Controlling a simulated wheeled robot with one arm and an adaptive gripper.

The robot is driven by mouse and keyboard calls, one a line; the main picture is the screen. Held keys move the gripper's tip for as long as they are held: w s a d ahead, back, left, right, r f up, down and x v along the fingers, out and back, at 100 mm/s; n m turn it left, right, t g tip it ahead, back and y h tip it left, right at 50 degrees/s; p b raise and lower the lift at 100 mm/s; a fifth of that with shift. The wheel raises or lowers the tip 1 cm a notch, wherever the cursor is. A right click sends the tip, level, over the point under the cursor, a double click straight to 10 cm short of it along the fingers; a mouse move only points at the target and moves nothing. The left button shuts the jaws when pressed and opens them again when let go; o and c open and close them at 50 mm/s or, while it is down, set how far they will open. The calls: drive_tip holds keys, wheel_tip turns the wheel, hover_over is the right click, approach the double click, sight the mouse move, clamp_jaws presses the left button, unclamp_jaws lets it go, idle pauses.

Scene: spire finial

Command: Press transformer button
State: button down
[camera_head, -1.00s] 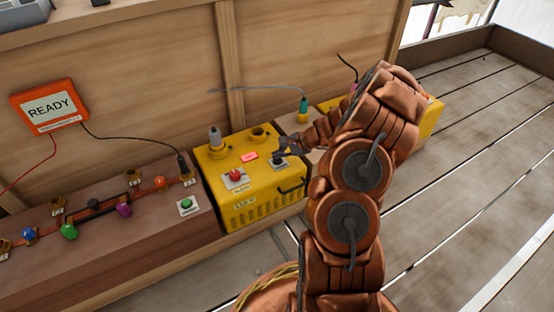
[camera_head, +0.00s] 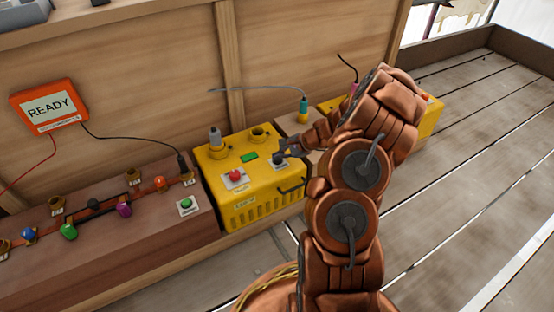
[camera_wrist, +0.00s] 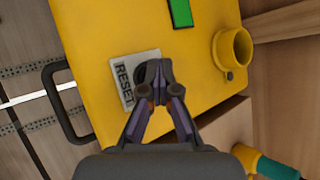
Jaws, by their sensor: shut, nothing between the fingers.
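The yellow transformer box (camera_head: 262,205) stands at the middle left in the head view, and its top fills much of the wrist view (camera_wrist: 110,40). A white plate marked RESET (camera_wrist: 122,82) is on its top. My gripper (camera_wrist: 157,72) is shut and empty, with its fingertips over this plate; they hide most of the button there. I cannot tell whether they touch it. The indicator (camera_head: 249,157) is green. A red button (camera_head: 235,175) sits on another plate on the box.
A grey plug (camera_head: 215,138) stands in a socket on the box, beside an empty yellow socket (camera_wrist: 234,50). A black handle (camera_wrist: 62,100) sticks out from the box's side. An orange READY display (camera_head: 49,107) hangs on the wooden wall. A green button (camera_head: 186,205) is at the left.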

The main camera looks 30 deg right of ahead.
drive_tip(key=shift+r+p, duration=0.8)
drive_tip(key=shift+r, duration=0.05)
drive_tip(key=shift+r+p, duration=2.05)
drive_tip(key=shift+r, duration=0.45)
